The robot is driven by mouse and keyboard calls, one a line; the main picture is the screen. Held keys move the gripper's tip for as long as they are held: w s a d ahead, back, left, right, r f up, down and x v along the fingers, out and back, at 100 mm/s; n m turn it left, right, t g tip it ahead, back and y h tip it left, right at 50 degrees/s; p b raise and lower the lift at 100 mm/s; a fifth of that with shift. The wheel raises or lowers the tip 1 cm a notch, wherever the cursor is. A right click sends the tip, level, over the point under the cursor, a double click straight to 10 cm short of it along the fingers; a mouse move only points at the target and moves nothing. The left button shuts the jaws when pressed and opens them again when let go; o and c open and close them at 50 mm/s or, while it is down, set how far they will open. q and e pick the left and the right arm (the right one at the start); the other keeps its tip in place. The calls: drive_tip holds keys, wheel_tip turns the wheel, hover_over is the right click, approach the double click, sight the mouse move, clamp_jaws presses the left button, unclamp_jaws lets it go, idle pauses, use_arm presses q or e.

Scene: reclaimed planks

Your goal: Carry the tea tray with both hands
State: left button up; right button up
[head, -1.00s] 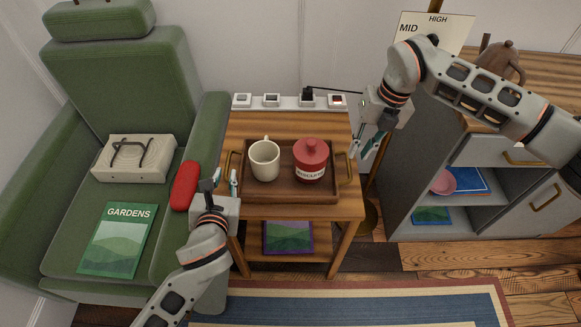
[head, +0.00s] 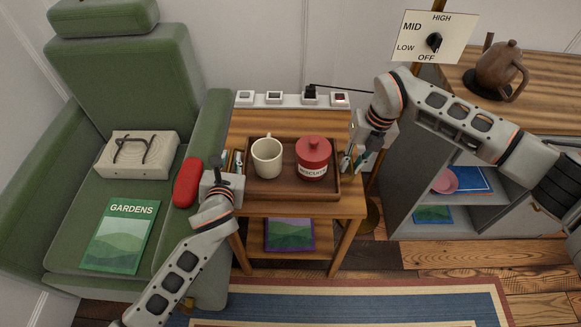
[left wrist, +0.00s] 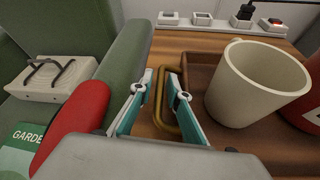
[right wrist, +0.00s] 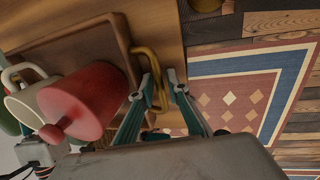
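The brown wooden tea tray (head: 290,198) rests on a small side table and holds a cream mug (head: 267,158) and a red biscuit jar (head: 313,158). My left gripper (head: 232,161) is open at the tray's left end. In the left wrist view its fingers stand on either side of the left brass handle (left wrist: 164,105), not closed on it. My right gripper (head: 350,162) is open at the right end. In the right wrist view the right brass handle (right wrist: 157,84) lies between its fingertips, close to the left finger. In the head view the grippers mostly hide both handles.
A green armchair (head: 115,50) with a red case (head: 187,183), a box and a book stands close on the left. A power strip (head: 275,98) lies behind the tray. A grey cabinet (head: 400,195) with a teapot (head: 497,68) is at right. A rug (head: 350,305) lies in front.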

use_arm(q)
drive_tip(key=shift+w, duration=0.1)
use_arm(e)
drive_tip(key=shift+f, duration=0.1)
use_arm(q)
clamp_jaws()
use_arm(e)
clamp_jaws()
